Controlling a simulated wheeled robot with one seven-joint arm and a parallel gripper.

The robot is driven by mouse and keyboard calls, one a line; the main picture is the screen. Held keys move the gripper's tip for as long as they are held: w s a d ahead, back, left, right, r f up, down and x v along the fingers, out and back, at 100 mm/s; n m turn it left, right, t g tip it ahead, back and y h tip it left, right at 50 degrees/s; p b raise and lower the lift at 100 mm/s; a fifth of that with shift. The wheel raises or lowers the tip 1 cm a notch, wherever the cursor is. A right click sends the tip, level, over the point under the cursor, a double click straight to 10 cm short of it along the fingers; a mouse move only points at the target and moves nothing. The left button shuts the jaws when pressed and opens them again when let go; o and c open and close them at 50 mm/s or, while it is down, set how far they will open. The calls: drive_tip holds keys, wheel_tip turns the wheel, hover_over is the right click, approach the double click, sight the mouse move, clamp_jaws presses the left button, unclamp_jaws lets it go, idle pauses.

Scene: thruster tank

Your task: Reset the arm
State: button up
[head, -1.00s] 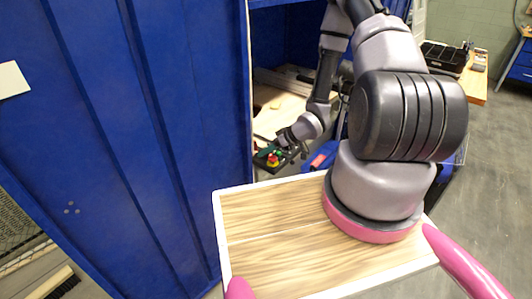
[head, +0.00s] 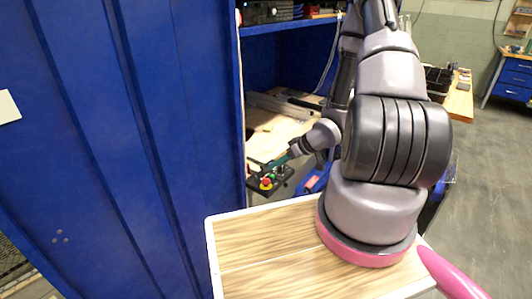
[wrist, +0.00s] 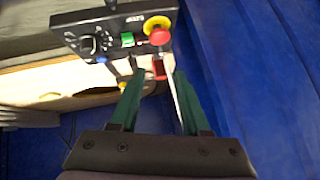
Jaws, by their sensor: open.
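My gripper (head: 279,162) is at the end of my arm, inside the blue cabinet bay, close to a black control box (head: 284,180). In the wrist view its two green fingers (wrist: 154,85) are apart, with no object clearly held between them. The control box (wrist: 112,25) lies just beyond the fingertips there. It carries a black knob (wrist: 87,45), a green switch (wrist: 127,39) and a red button on a yellow collar (wrist: 159,33). The red button also shows in the head view (head: 265,183). I cannot tell whether a finger touches the box.
A blue cabinet wall (head: 100,130) stands close on the left. A wooden surface (head: 272,138) lies inside the bay, under a blue shelf (head: 290,25). A workbench (head: 460,98) stands at the back right, with open grey floor (head: 485,180) before it.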

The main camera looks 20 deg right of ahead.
drive_tip(key=w+d+r+m+h, duration=0.2)
drive_tip(key=d+r+h, duration=0.25)
drive_tip(key=r, duration=0.75)
drive_tip(key=w+d+r+m+h, duration=0.25)
drive_tip(key=d+r, duration=0.25)
drive_tip(key=r, duration=0.7)
drive_tip(key=s+a+r+m+y, duration=0.1)
drive_tip(key=s+a+r, duration=0.4)
drive_tip(key=s+r, duration=0.5)
drive_tip(key=s+a+r+m+t+y, duration=0.1)
drive_tip(key=s+a+r+m, duration=0.3)
drive_tip(key=s+r, duration=0.6)
wheel_tip(320, 180, up, 2)
drive_tip(key=shift+s+a+r+t, duration=0.1)
drive_tip(key=shift+s+a+t, duration=0.25)
drive_tip(key=shift+a, duration=0.75)
drive_tip(key=shift+m, duration=0.25)
